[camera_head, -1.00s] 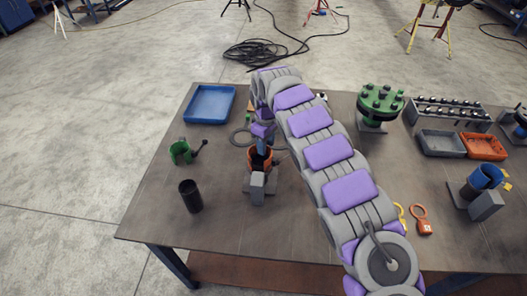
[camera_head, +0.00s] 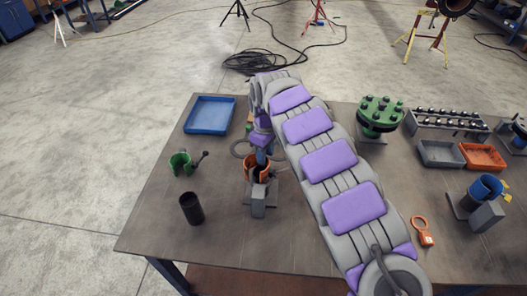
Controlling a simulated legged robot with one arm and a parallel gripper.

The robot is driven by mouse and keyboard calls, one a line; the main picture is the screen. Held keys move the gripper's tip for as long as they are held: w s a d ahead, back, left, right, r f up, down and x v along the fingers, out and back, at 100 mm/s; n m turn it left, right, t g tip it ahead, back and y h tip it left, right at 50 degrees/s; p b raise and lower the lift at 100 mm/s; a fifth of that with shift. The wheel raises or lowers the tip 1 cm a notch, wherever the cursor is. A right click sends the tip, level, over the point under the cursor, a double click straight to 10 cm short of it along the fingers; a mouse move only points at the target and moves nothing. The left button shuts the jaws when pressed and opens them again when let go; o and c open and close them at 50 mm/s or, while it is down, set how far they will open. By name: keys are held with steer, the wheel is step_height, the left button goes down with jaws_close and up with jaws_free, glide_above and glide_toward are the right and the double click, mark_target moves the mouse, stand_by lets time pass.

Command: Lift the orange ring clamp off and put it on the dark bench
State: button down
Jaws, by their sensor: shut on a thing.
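The orange ring clamp (camera_head: 250,173) stands at the grey block stand (camera_head: 258,198) on the left half of the dark bench (camera_head: 150,221). My gripper (camera_head: 262,158) comes down from above at the clamp and is shut on it. My arm hides part of the clamp and the fingertips, so I cannot tell whether the clamp is clear of its seat.
A green clamp (camera_head: 181,163) and a black cylinder (camera_head: 191,208) stand to the left. A blue tray (camera_head: 210,115) lies behind. A green flange (camera_head: 380,114), a grey tray (camera_head: 440,153) and an orange tray (camera_head: 482,157) are at the right. The bench's front left is bare.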

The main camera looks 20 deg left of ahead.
steer(key=shift+s+d+r+b, duration=0.15)
steer(key=shift+s+d+b, duration=0.15)
steer(key=shift+s+d, duration=0.3)
steer(key=shift+s+d+b, duration=0.3)
steer(key=shift+s+d, duration=0.1)
steer(key=shift+s, duration=0.2)
steer(key=shift+s+d+r+b, duration=0.15)
steer(key=shift+s+b, duration=0.25)
steer(key=shift+s, duration=0.35)
steer(key=shift+s+d+f+b, duration=0.15)
steer(key=shift+s+b, duration=0.25)
steer(key=shift+s, duration=0.3)
steer(key=s+d+r+b, duration=0.1)
steer(key=s+d+b, duration=0.1)
steer(key=s, duration=0.5)
steer(key=shift+d, duration=0.7)
steer(key=shift+r, duration=0.15)
steer(key=shift+r+p, duration=0.95)
steer(key=shift+r, duration=1.5)
steer(key=shift+d+f, duration=0.1)
